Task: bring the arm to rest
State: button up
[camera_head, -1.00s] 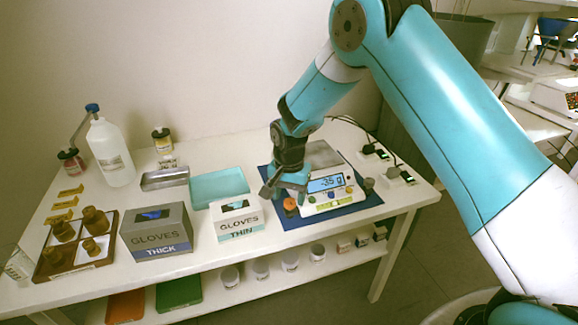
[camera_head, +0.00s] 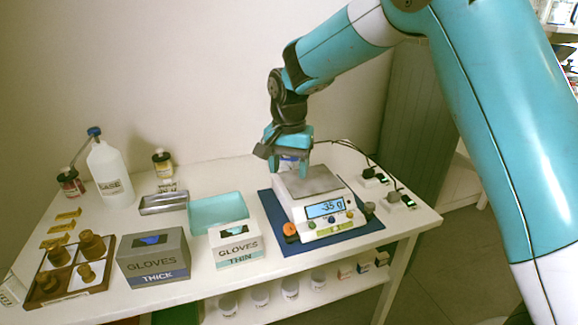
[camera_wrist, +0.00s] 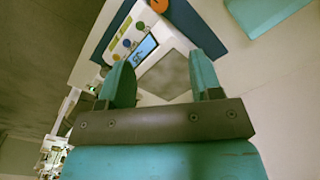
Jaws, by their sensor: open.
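My gripper (camera_head: 290,165) is open and empty, with its fingers pointing down above the back left part of the scale. In the wrist view the two teal fingers (camera_wrist: 163,85) stand apart with nothing between them. The white scale (camera_head: 318,208) has a bare metal pan and a lit display that appears to read -35 g. It sits on a blue mat (camera_head: 270,212) at the right of the table. The scale also shows beyond the fingers in the wrist view (camera_wrist: 130,35).
Plugs and cables (camera_head: 385,185) lie at the right. The wall rises close behind.

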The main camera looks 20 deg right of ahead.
jog(key=s+a+r+n+y+p, duration=0.1)
jog(key=s+r+n, duration=0.2)
jog(key=s, duration=0.7)
jog(key=s+a+r+n+y+p, duration=0.1)
jog(key=s+r+n, duration=0.3)
jog(key=s, duration=0.6)
jog(key=s+a+r+n+y+p, duration=0.1)
jog(key=s+a+r+n+y, duration=0.1)
jog(key=s+r+n, duration=0.2)
jog(key=s+n, duration=0.3)
jog(key=s, duration=0.4)
jog(key=shift+a+n, duration=0.3)
